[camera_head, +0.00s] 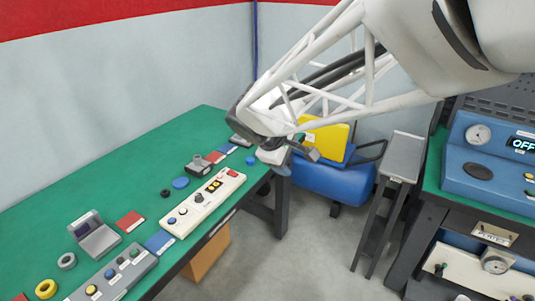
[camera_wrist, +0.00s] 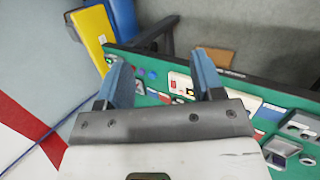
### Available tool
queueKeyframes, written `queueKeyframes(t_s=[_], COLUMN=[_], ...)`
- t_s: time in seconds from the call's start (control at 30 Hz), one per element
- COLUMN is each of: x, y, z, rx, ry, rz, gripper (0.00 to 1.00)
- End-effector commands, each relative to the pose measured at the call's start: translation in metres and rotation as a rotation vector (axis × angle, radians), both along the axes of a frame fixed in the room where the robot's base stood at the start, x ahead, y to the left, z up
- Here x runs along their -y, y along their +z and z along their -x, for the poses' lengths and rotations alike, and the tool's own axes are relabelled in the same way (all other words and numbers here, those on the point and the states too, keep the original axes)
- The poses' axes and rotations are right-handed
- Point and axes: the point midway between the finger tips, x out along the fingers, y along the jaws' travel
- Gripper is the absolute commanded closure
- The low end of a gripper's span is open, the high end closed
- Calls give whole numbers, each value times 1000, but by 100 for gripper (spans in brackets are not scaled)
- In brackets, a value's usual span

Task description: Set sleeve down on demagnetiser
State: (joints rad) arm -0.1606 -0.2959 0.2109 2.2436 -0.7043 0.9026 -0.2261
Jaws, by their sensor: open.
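My gripper (camera_head: 292,152) is above the right end of the green bench. In the wrist view its two blue fingers (camera_wrist: 163,75) are spread apart with nothing held between them. I cannot tell for sure which thing is the sleeve. Ring-shaped parts lie on the bench at the left: a grey ring (camera_head: 67,261), a yellow ring (camera_head: 46,289) and a small black ring (camera_head: 165,193). The demagnetiser is also not certain.
A cream control panel (camera_head: 205,203) and a grey button panel (camera_head: 115,275) run along the green bench's (camera_head: 60,215) front edge. A blue gauge unit (camera_head: 478,178) sits beyond.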

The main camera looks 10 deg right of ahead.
Motion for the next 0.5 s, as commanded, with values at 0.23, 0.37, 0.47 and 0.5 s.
queueKeyframes(t_s=[0.23, 0.37, 0.47, 0.5], x=[12, 12, 10, 9], y=[9, 10, 10, 10], z=[76, 113, 140, 151], rx=[62, 89, 111, 118], ry=[-248, -371, -467, -502], rz=[-207, -317, -404, -437], gripper=[39, 39, 39, 39])
